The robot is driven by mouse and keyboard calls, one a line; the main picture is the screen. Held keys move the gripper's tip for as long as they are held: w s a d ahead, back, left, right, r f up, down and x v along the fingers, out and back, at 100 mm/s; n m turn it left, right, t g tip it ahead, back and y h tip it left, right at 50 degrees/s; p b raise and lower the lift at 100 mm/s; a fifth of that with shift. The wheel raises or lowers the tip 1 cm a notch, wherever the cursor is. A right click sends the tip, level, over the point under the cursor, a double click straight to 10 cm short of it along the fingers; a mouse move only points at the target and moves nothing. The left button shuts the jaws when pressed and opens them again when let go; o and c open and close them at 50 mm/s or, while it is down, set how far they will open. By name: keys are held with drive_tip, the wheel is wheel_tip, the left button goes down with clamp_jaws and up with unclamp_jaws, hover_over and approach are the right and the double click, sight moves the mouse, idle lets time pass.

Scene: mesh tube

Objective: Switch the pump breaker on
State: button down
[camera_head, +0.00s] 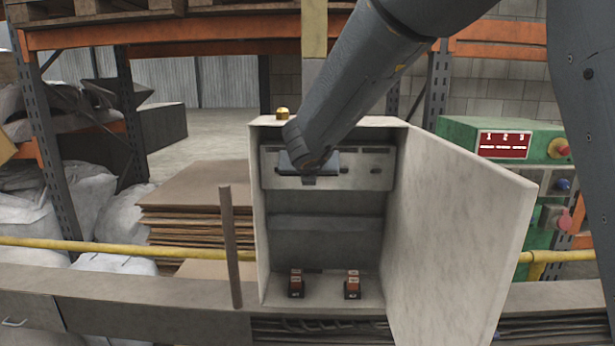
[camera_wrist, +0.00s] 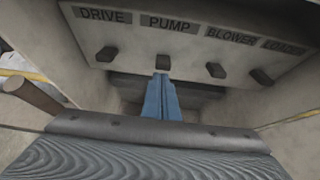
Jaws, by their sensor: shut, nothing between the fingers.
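The breaker panel (camera_head: 350,178) runs across the upper inside of the open grey cabinet. In the wrist view, it carries a row of dark levers under labels reading DRIVE, PUMP, BLOWER and one partly legible label. The pump breaker (camera_wrist: 162,62) is the second lever from the left, under the PUMP label (camera_wrist: 168,24). My gripper (camera_wrist: 162,78) is shut and empty, its blue fingers pressed together just below the pump lever. I cannot tell whether the tips touch it. In the head view, my arm covers part of the panel.
The cabinet door (camera_head: 458,235) stands open on the right. Two small dark-and-orange items (camera_head: 297,284) sit on the cabinet floor. An upright brown post (camera_head: 230,248) stands just left of the cabinet. A green control box (camera_head: 500,138) is at the right.

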drive_tip(key=shift+r+p, duration=0.55)
drive_tip(key=shift+r, duration=0.25)
drive_tip(key=shift+w+r, duration=0.1)
wheel_tip(320, 180, down, 5)
drive_tip(key=s+b, duration=0.2)
drive_tip(key=b, duration=0.3)
drive_tip(key=w+r+p+v, duration=0.1)
drive_tip(key=p+v, duration=0.1)
drive_tip(key=v, duration=0.8)
drive_tip(key=shift+r, duration=0.4)
